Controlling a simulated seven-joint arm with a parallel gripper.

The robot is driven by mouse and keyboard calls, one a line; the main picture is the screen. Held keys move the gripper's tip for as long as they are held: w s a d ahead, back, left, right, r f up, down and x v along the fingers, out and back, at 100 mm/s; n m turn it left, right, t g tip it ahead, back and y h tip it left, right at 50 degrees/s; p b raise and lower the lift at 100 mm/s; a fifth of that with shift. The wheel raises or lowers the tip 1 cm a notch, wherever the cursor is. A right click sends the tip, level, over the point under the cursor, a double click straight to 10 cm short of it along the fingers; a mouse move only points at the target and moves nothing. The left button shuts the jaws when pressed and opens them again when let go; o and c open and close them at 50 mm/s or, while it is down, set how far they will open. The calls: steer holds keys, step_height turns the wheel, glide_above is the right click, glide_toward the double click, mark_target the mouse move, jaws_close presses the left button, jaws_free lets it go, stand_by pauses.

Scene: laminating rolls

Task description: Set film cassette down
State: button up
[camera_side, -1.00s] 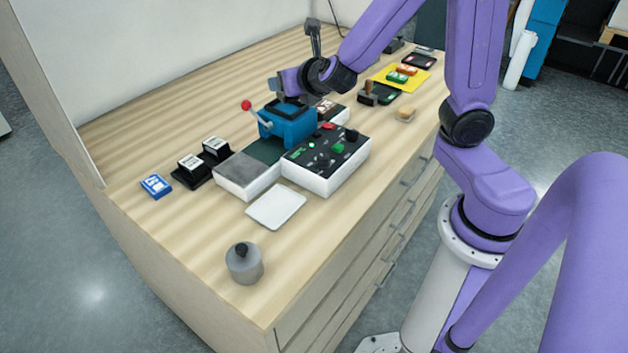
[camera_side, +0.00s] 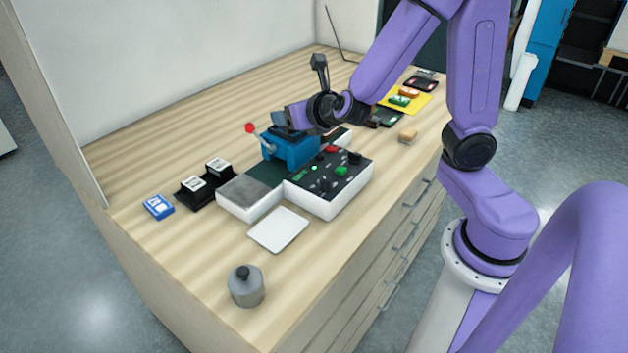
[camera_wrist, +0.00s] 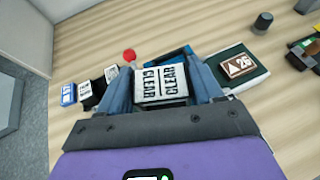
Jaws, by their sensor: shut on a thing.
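The film cassette (camera_wrist: 162,84) has a white top printed "CLEAR" twice. My gripper (camera_wrist: 161,92) is shut on it, one finger on each side, in the wrist view. In the side view my gripper (camera_side: 284,129) is low over the top of the blue machine (camera_side: 291,152), which has a red-knobbed lever (camera_side: 250,128). The cassette is mostly hidden there by the fingers and machine, and I cannot tell whether it touches the machine.
Black cassettes with white labels (camera_side: 194,185) and a blue one (camera_side: 158,206) stand left. A brown "26" block (camera_wrist: 237,66) lies right in the wrist view. The control box (camera_side: 331,185), white tray (camera_side: 279,230) and grey canister (camera_side: 246,286) are nearer the front.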

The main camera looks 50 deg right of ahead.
steer(key=w+d+f+m+g+h, duration=0.1)
steer(key=w+d+m+g+h, duration=0.2)
steer(key=d, duration=0.8)
steer(key=w+d+f+m+h, duration=0.2)
steer(key=w+d, duration=0.3)
steer(key=d, duration=0.6)
steer(key=w+d+f, duration=0.1)
steer(key=w+f, duration=0.1)
steer(key=w, duration=0.1)
steer(key=w+d+f, duration=0.2)
steer(key=w+f, duration=0.1)
steer(key=w, duration=0.1)
steer(key=w+d+f, duration=0.1)
steer(key=w+f, duration=0.2)
steer(key=w, duration=0.1)
steer(key=shift+w+d+f, duration=0.1)
steer(key=shift+w+d, duration=0.05)
steer(key=shift+w, duration=0.1)
steer(key=shift+w+d+f, duration=0.2)
steer(key=shift+w+f, duration=0.25)
steer(key=shift+f, duration=0.15)
steer(key=shift+w+f, duration=0.15)
steer(key=shift+f, duration=1.5)
steer(key=shift+f, duration=0.1)
steer(key=o, duration=1.1)
